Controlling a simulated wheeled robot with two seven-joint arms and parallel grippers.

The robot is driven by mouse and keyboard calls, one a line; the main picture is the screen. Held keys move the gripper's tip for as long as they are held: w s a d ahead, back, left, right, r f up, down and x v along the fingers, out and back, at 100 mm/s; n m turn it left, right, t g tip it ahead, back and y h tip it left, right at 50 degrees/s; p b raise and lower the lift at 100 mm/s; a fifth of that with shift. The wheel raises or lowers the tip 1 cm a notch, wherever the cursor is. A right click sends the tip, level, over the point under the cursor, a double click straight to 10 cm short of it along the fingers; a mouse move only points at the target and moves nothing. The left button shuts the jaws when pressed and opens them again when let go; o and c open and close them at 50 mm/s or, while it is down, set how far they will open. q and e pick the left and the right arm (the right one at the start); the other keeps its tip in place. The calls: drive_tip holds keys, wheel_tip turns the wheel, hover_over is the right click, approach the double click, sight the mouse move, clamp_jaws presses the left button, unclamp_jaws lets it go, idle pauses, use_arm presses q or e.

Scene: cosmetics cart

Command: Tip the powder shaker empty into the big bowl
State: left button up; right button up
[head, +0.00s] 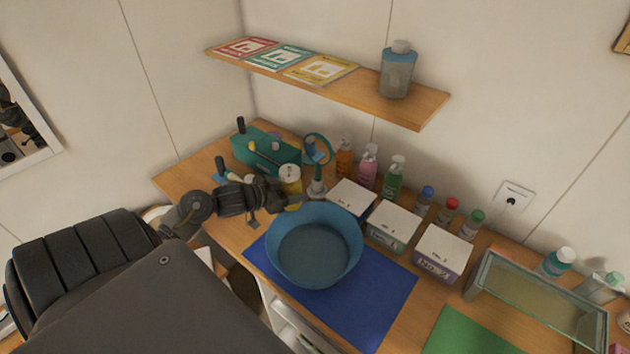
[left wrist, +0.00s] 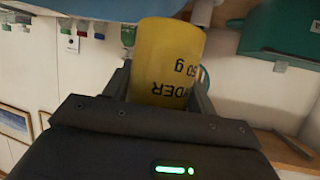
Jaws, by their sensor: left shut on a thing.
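The powder shaker (head: 290,181) is a yellow can with a pale top, held at the left rim side of the big bowl. My left gripper (head: 284,195) is shut on it. In the left wrist view the yellow shaker (left wrist: 168,62) sits between the fingers, its dark lettering upside down like the rest of that picture, so it looks about upright. The big blue bowl (head: 314,273) stands on a blue mat; no powder can be made out in it. The bowl's blue wall (left wrist: 95,8) shows at the top of the wrist view. My right gripper is not in view.
Behind the bowl stand a round mirror (head: 318,149), a teal case (head: 268,150), pump bottles (head: 368,168) and white-topped boxes (head: 350,197). A glass tray (head: 535,300) is at the right. The blue mat (head: 375,300) is bare right of the bowl.

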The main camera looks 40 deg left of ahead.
use_arm(q)
drive_tip(key=shift+d+r+m, duration=0.15)
drive_tip(key=shift+d+m, duration=0.05)
drive_tip(key=shift+m, duration=0.1)
drive_tip(key=shift+s+d+r, duration=0.1)
drive_tip(key=shift+d, duration=0.05)
drive_tip(key=shift+s+d+m+y, duration=0.2)
drive_tip(key=shift+m+y, duration=0.3)
drive_tip(key=shift+y, duration=0.1)
drive_tip(key=shift+d+f+m+t+y, duration=0.3)
drive_tip(key=shift+d+f+m+t, duration=0.2)
drive_tip(key=shift+m, duration=0.2)
drive_tip(key=shift+s+d+f+m+t+y+b, duration=0.15)
drive_tip(key=shift+d+m+t+y+b, duration=0.95)
drive_tip(key=shift+b, duration=3)
drive_tip(key=shift+s+a+f+m+t+h+b, duration=0.2)
drive_tip(key=shift+m+b, duration=1.85)
drive_tip(key=shift+b, duration=2.1)
drive_tip(key=shift+s+d+r+m+t+y+b, duration=0.15)
drive_tip(key=shift+d+m+t+y+b, duration=0.35)
drive_tip(key=shift+m+b, duration=2.35)
use_arm(e)
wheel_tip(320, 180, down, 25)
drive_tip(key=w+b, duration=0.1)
drive_tip(key=b, duration=0.1)
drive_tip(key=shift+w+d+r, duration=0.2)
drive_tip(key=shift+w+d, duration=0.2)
